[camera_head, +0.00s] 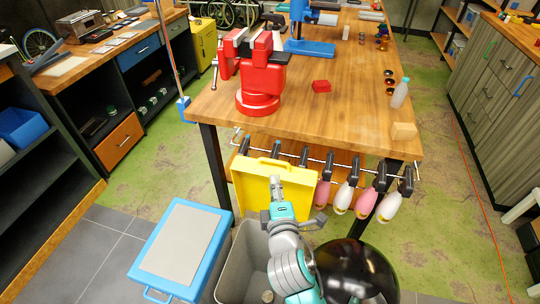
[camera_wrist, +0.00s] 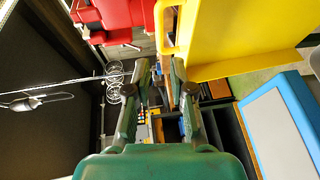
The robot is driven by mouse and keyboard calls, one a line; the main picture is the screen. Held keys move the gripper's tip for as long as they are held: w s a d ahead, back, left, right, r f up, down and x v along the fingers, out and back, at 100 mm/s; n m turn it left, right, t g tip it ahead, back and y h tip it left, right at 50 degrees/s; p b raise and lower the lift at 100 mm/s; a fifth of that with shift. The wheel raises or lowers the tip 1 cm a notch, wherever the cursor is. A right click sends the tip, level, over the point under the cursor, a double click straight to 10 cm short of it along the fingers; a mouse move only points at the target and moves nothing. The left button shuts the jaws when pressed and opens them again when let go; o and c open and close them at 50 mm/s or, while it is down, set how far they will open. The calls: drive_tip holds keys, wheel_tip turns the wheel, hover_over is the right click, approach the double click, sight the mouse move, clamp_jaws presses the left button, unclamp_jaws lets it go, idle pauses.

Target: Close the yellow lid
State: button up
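The yellow lid (camera_head: 252,190) stands upright behind the grey bin (camera_head: 232,262), with a loop handle along its top edge. In the wrist view the yellow lid (camera_wrist: 235,38) fills the upper right, its handle to the left of the panel. My gripper (camera_wrist: 158,75) is open with nothing between its fingers. In the head view my arm reaches up in front of the lid and covers part of it. Whether my gripper touches the lid cannot be told. The bin's opening faces up and is partly hidden by my arm.
A blue box with a grey top (camera_head: 183,240) stands left of the bin. A black round object (camera_head: 355,270) is at the right. The wooden workbench (camera_head: 340,120), with a red vise (camera_head: 258,85), stands behind. Pink and white bottles (camera_head: 343,197) hang from its front rail.

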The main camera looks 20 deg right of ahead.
sight(270, 161)
drive_tip(key=x, duration=1)
drive_tip(key=shift+w, duration=0.3)
clamp_jaws()
